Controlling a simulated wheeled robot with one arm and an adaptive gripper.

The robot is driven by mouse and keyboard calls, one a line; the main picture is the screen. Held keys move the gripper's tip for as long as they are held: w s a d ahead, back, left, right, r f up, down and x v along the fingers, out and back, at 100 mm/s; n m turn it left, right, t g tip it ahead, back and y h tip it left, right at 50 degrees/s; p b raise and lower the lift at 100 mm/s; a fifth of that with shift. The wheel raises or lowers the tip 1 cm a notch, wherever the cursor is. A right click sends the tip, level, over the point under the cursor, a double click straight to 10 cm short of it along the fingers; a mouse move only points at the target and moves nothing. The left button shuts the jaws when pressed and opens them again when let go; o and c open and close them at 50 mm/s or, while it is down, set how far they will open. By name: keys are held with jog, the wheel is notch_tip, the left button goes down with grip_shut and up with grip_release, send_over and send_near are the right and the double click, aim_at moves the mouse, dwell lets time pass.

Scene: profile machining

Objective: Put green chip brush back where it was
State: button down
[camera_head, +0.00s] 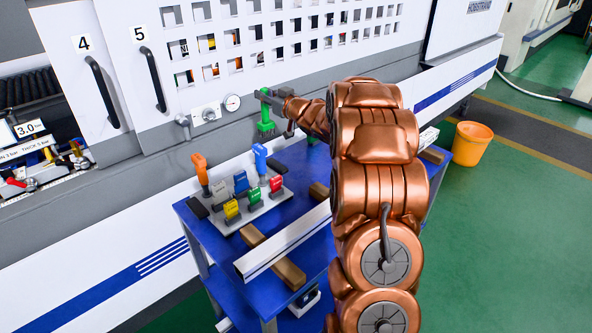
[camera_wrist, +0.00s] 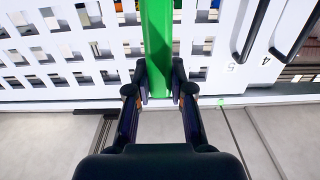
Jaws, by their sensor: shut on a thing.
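The green chip brush (camera_head: 265,119) hangs in my gripper (camera_head: 266,97) above the back of the blue table, in front of the white machine. In the wrist view, the brush's green handle (camera_wrist: 157,45) stands between the two dark fingertips (camera_wrist: 159,84), which are shut on it. A grey tool holder (camera_head: 262,208) sits on the blue cart (camera_head: 215,250). It bears an orange-handled tool (camera_head: 200,172), a blue-handled tool (camera_head: 260,158) and several coloured blocks. From these views I cannot tell which slot in the holder is the brush's.
A white profile (camera_head: 283,240) lies on wooden blocks (camera_head: 288,272) at the cart's front. The machine's white perforated panel (camera_head: 240,45) rises close behind my gripper. An orange bucket (camera_head: 470,143) stands on the green floor at right.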

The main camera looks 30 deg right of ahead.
jog(key=s+d+f+b, duration=0.1)
jog(key=s+d+f, duration=0.25)
jog(key=d, duration=0.55)
notch_tip(320, 180, down, 9)
jog(key=p, duration=0.2)
jog(key=shift+s+f, duration=0.15)
jog(key=shift+f, duration=0.15)
jog(key=shift+f, duration=0.1)
jog(key=c, duration=1)
grip_release()
jog(key=shift+c, duration=0.2)
